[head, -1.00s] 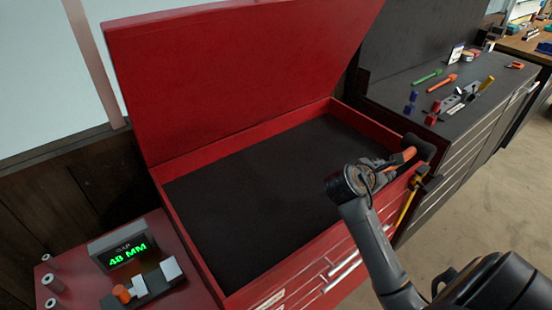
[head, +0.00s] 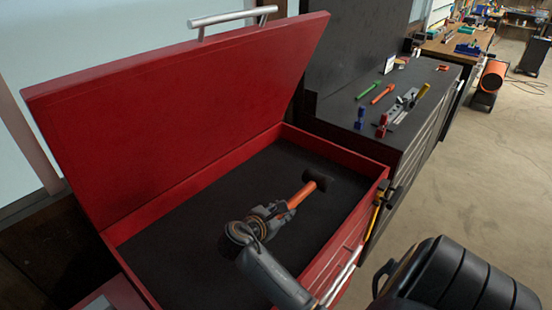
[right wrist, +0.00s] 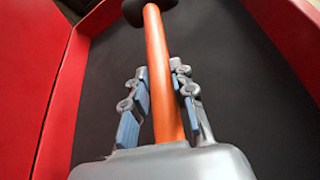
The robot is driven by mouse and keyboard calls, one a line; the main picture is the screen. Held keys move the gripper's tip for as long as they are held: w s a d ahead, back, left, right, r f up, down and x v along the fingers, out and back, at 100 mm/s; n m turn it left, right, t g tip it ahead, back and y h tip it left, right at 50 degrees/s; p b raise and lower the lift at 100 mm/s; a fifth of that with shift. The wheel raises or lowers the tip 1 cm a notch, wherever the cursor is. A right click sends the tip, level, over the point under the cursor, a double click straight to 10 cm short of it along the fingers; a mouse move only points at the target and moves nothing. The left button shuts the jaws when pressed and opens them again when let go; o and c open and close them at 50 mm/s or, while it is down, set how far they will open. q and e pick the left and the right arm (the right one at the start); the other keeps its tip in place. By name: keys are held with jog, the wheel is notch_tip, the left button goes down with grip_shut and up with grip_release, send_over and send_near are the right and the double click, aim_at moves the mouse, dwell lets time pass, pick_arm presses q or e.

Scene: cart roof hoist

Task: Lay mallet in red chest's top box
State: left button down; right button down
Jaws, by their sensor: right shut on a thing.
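The red chest's top box (head: 330,150) stands open with its lid raised, and its dark lined floor (head: 180,250) is bare. My right gripper (head: 284,208) is over the inside of the box. It is shut on the orange handle of the mallet (head: 300,196). The mallet's black head (head: 318,179) points toward the box's far right part. In the right wrist view the handle (right wrist: 160,70) runs between the fingers (right wrist: 160,95), with the dark head at the top edge. I cannot tell whether the mallet touches the floor. My left gripper is not in view.
The raised red lid (head: 180,110) stands along the back of the box. A black cabinet (head: 390,110) with several small tools on top adjoins on the right. A yellow-handled tool (head: 378,205) hangs on the chest's right outer side.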

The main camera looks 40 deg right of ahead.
jog(key=shift+w+a+f, duration=0.25)
jog(key=shift+a+f, duration=0.1)
jog(key=shift+f, duration=0.1)
jog(key=shift+w+a+f, duration=0.2)
jog(key=shift+a+f, duration=0.15)
jog(key=shift+f, duration=0.15)
notch_tip(320, 180, down, 3)
jog(key=shift+a+p, duration=0.15)
jog(key=shift+p, duration=0.35)
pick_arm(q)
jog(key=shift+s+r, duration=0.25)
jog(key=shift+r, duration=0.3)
pick_arm(e)
jog(key=shift+f, duration=0.15)
jog(key=c, duration=1.1)
grip_release()
jog(key=shift+f, duration=0.1)
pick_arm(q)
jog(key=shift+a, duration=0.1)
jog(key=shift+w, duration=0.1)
